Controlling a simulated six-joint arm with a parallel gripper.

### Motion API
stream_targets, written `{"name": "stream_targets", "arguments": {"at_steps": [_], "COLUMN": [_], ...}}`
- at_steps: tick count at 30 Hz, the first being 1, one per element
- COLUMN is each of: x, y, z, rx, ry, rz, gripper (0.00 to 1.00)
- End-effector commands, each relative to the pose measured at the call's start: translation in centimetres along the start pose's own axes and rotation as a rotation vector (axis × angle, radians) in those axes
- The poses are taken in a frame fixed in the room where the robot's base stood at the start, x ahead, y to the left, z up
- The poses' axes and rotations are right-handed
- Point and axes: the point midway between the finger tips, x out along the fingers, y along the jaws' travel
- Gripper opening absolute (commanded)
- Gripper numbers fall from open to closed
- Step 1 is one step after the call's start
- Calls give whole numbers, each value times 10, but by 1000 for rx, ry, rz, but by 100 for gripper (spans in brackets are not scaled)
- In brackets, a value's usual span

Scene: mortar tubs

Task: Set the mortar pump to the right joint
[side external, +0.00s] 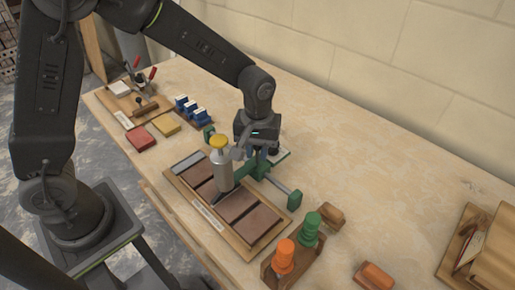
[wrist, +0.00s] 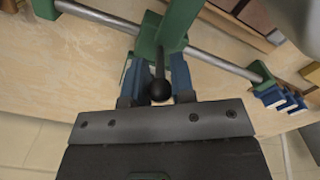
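The mortar pump (side external: 222,172) is a silver cylinder with a yellow cap, carried upright on a green carriage (side external: 257,168). Its nozzle end points down over the middle of the tile board (side external: 262,249), near the gap between the inner brown tiles. The green carriage also shows in the wrist view (wrist: 172,28), on a grey rail (wrist: 222,65). A black ball knob (wrist: 160,91) on a thin stalk sticks out of the carriage. My gripper (wrist: 155,77) has its blue fingers on both sides of the knob, seemingly closed on it. In the side view, my gripper (side external: 255,152) is behind the pump.
An orange and a green bottle (side external: 310,226) stand in a wooden holder at the front right. Blue clamps (side external: 190,107), a red block (side external: 141,138) and a yellow block (side external: 166,124) lie left. A wooden rack (side external: 480,250) is far right. The back right table is clear.

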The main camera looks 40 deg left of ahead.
Motion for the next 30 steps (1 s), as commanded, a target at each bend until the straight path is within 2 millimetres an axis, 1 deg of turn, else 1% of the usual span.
{"name": "stream_targets", "arguments": {"at_steps": [1,6,7,15,17,21,24,27,30], "x": [0,0,0,0,-1,0,-1,-1,-1], "y": [0,0,0,2,8,33,48,55,57], "z": [0,0,0,1,5,21,31,36,37], "rx": [0,0,0,1,3,6,4,1,0], "ry": [0,0,0,1,1,2,2,2,2], "rz": [0,0,1,1,2,3,3,3,3], "gripper": [18,2,0,0,0,0,0,0,0]}}
